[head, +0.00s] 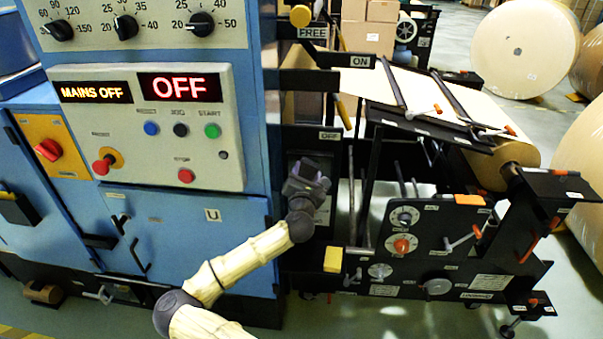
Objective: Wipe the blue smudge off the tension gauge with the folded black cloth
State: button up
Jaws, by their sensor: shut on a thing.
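My gripper (308,172) is at the end of my cream arm, in front of a black upright panel to the right of the blue cabinet. It is shut on a dark thing whose outline blends with the fingers and the panel, so I cannot tell for sure that it is the folded black cloth. No separate black cloth shows elsewhere. Several small dials sit on the black side plate (455,215) to the right of my gripper, among them a pale round dial (380,270). I cannot tell which is the tension gauge, and no blue smudge can be made out.
The blue cabinet (190,235) with its control panel (215,160) reading OFF stands left of my gripper. A yellow block (333,259) is on the machine below right. A paper web (490,105) runs over the machine. Large kraft rolls (525,48) stand on the floor behind.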

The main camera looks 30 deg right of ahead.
jog(key=shift+s+d, duration=0.5)
jog(key=shift+d, duration=0.15)
jog(key=shift+s+d+p, duration=0.3)
jog(key=shift+s+d, duration=0.2)
jog(key=shift+d, duration=0.3)
jog(key=shift+s+d+p, duration=0.25)
jog(key=shift+s+d, duration=0.2)
jog(key=shift+d, duration=0.35)
jog(key=shift+a, duration=0.15)
jog(key=shift+w+a+r, duration=0.1)
jog(key=shift+w+a, duration=0.45)
jog(key=shift+a, duration=0.2)
jog(key=shift+w+a, duration=0.55)
jog(key=shift+a, duration=0.15)
